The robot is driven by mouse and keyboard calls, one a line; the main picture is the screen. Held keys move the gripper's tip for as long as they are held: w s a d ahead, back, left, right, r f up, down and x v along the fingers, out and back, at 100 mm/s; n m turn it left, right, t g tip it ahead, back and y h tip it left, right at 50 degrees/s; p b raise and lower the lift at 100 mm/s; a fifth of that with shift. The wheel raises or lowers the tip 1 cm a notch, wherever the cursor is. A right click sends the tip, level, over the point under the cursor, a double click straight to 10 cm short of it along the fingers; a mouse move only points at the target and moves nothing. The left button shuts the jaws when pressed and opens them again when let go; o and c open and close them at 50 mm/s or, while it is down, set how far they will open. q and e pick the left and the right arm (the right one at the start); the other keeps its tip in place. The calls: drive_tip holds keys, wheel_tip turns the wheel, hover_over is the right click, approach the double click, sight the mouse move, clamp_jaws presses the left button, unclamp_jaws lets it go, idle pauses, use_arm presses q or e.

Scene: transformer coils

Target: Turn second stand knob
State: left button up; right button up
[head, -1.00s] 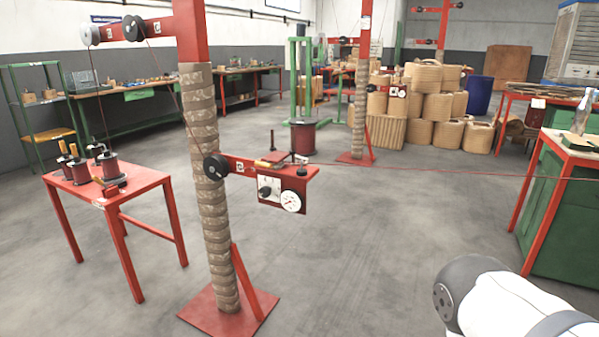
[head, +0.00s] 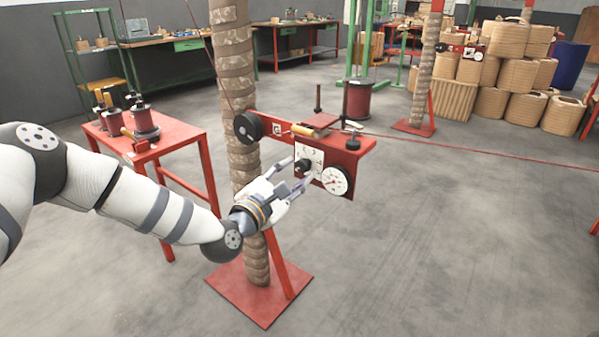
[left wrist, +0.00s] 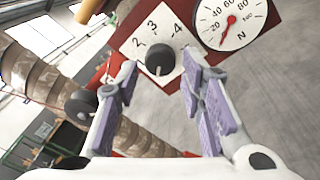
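The black knob (head: 303,165) sits on a white numbered plate (head: 317,156) on the red bracket (head: 343,145) of the wrapped stand (head: 235,85). In the left wrist view the knob (left wrist: 159,60) lies ahead, between and just beyond my fingertips, with numbers 2, 3 and 4 on its plate. My left gripper (head: 302,172) is open, its two fingers (left wrist: 159,75) spread on either side of the knob's line. I cannot tell whether a finger touches it. A round dial gauge (head: 335,180) with a red needle is right of the knob. My right gripper is not in view.
A black pulley (head: 248,127) is left of the knob plate, and a red wire (head: 450,147) runs right from the bracket. A red table (head: 180,141) with coils stands behind my left arm.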

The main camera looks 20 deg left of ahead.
use_arm(q)
drive_tip(key=shift+w+d, duration=0.25)
drive_tip(key=shift+w, duration=0.85)
clamp_jaws()
